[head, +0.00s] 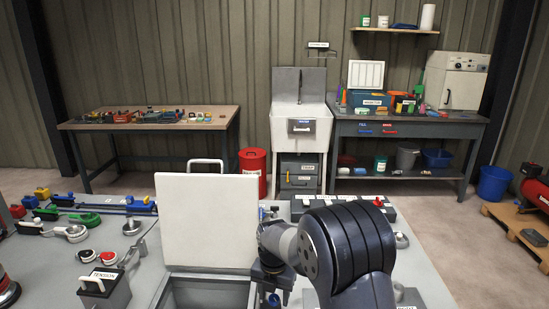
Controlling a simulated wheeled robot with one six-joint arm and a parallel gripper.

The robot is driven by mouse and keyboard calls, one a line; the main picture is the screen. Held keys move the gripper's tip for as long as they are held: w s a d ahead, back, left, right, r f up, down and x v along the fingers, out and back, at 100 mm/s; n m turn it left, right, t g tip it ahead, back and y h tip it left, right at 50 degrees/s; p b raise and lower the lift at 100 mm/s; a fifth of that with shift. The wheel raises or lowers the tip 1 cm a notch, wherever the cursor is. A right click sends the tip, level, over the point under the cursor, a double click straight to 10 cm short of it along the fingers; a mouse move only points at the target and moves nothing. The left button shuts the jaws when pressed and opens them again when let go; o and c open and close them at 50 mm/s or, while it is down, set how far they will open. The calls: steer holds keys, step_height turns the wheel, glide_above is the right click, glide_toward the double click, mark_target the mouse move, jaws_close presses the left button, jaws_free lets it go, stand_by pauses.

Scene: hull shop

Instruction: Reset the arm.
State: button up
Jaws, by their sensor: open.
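My arm reaches in from the lower right over the grey bench top (425,262), bent at a large dark joint. My gripper (271,297) points down at the front edge of the view, just right of an open bin with a raised pale lid (207,222). The gripper is open. Its fingertips are small and partly cut off by the lower edge, and I see nothing held between them. Whether it touches the bin's rim I cannot tell.
A box labelled TENSION (104,290) and several clamps stand at left. A dark block with several buttons (343,204) lies behind my arm. Beyond the floor stand a wooden-topped table (150,125), red bin (252,172), sink (301,122) and grey workbench (410,128).

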steer(key=shift+r, duration=0.1)
steer(key=shift+r+n, duration=0.3)
steer(key=shift+r, duration=0.05)
step_height(320, 180, up, 10)
step_height(320, 180, down, 11)
steer(key=shift+f, duration=0.1)
steer(key=shift+m, duration=0.5)
steer(key=m, duration=0.4)
steer(key=shift+r+m+p, duration=0.2)
steer(key=shift+m+p, duration=0.15)
steer(key=shift+m, duration=0.05)
steer(key=m+p, duration=0.1)
steer(key=m, duration=0.5)
steer(key=m+p, duration=0.2)
steer(key=m, duration=0.4)
steer(key=m+p, duration=0.2)
steer(key=m, duration=0.3)
steer(key=shift+m+p, duration=0.3)
